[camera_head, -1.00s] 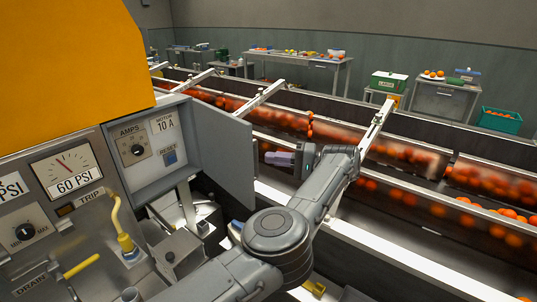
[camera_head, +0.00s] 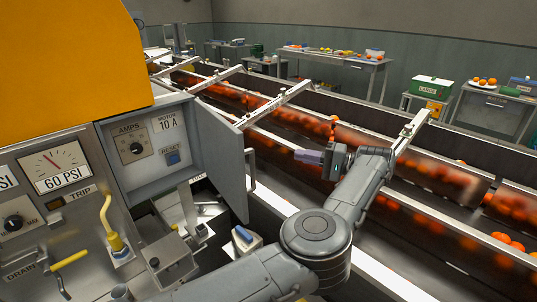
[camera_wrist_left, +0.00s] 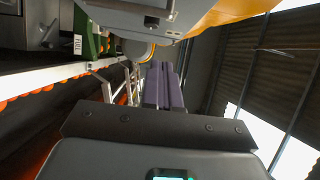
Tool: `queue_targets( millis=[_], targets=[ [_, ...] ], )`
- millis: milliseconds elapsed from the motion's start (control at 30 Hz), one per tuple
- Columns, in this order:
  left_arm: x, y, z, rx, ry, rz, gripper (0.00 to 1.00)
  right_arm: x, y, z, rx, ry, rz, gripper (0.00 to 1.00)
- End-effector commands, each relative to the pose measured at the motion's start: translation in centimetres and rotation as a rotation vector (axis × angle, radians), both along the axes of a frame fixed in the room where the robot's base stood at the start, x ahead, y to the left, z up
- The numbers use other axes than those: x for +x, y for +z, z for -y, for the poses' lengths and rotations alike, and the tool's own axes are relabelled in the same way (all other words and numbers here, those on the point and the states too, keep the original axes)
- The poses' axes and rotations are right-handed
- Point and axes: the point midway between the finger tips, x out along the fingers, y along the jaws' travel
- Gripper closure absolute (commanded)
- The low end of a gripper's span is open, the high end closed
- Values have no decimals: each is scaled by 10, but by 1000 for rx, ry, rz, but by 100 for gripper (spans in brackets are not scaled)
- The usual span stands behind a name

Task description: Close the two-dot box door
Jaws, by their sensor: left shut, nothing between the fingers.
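The grey box (camera_head: 150,178) with the AMPS dial and RESET button is on the machine front at left in the head view. Its grey door (camera_head: 220,155) stands open, swung out to the right, with a handle (camera_head: 251,172) at its free edge. I cannot make out two dots on it. My left gripper (camera_head: 308,156) is to the right of the door, apart from it, with its purple fingers pointing left toward it. The fingers (camera_wrist_left: 163,86) lie together, shut and empty in the left wrist view. My right gripper is not in view.
The panel beside the box carries a pressure gauge (camera_head: 54,163) and a yellow lever (camera_head: 112,225). Conveyors with oranges (camera_head: 430,175) run behind my left arm, with white rails (camera_head: 274,106) across them. Side tables stand along the back wall.

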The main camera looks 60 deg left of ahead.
Motion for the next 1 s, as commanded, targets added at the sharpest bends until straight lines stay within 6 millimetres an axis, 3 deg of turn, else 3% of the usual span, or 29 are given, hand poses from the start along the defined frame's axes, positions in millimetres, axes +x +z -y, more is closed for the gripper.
queue_targets(
  millis=[400, 700, 1000],
  targets=[
    [-48, -2, -64, 3, 3, 1, 100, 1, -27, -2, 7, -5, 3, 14],
    [-75, -2, -67, 1, 2, -1, 100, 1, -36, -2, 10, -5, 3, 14],
    [-85, 1, -68, 0, 0, 1, 100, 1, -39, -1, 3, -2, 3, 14]
  ],
)
